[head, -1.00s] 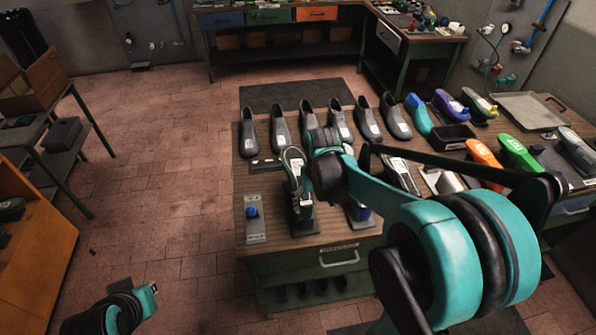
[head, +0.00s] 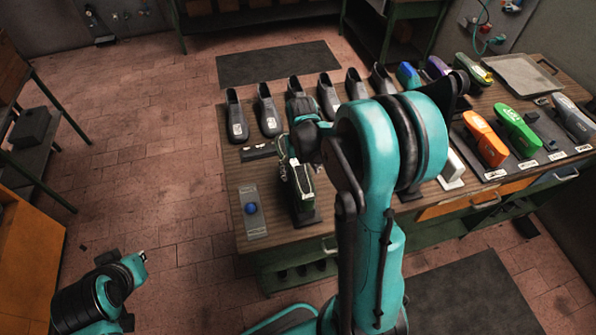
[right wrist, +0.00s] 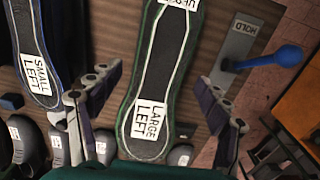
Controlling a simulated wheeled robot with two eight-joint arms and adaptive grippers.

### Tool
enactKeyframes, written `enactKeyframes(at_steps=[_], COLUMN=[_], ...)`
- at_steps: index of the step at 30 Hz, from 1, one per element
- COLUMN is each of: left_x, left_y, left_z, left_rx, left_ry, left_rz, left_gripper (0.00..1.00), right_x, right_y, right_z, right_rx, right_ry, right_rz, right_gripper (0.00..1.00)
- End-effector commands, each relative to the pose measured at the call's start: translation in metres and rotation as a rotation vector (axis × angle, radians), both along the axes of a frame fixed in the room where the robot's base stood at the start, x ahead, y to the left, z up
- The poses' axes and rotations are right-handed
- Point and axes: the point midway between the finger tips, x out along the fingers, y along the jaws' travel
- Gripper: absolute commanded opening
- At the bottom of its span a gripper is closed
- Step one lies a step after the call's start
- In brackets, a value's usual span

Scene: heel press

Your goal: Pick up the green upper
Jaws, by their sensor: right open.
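The green upper is a dark shoe form with a green edge, standing sole up and labelled LARGE LEFT, in the right wrist view (right wrist: 160,85). In the head view the green-edged piece (head: 304,184) stands on the bench, partly hidden by my right arm. My right gripper (right wrist: 156,118) is open, with one finger on each side of the upper and visible gaps between. It also shows in the head view (head: 297,160) right over the piece. My left arm's end (head: 130,268) is low at the left, away from the bench; its fingers are not clear.
A blue-edged form labelled SMALL LEFT (right wrist: 38,60) stands beside the green one. A HOLD plate with a blue knob (head: 251,208) is to its left. Several dark shoes (head: 270,115) line the bench's back. Orange (head: 487,140) and green (head: 517,130) forms stand at the right.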

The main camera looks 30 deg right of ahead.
Motion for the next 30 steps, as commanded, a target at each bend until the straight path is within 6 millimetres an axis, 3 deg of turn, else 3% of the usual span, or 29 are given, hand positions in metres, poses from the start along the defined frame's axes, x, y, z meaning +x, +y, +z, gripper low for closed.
enactKeyframes(at_steps=[6,13,14,18,21,30], left_x=[0.000,0.000,0.000,0.000,0.000,0.000], left_y=[0.000,0.000,0.000,0.000,0.000,0.000], left_z=[-0.003,-0.003,-0.003,-0.003,-0.003,-0.003], left_rx=[0.000,0.000,0.000,0.000,0.000,0.000], left_ry=[0.000,0.000,0.000,0.000,0.000,0.000], left_rz=[0.000,0.000,0.000,0.000,0.000,0.000], left_gripper=[0.00,0.00,0.00,0.00,0.00,0.00], right_x=[-0.001,-0.001,-0.001,-0.001,-0.001,-0.001], right_y=[0.000,0.000,0.000,0.000,0.000,0.000], right_z=[-0.027,-0.029,-0.029,-0.028,-0.028,-0.025], right_rx=[0.000,0.000,0.000,0.000,0.000,0.000], right_ry=[-0.001,0.000,0.000,-0.001,-0.001,-0.001], right_rz=[0.000,0.000,0.000,0.000,0.000,0.000], right_gripper=[0.77,0.77,0.74,0.37,0.17,0.17])
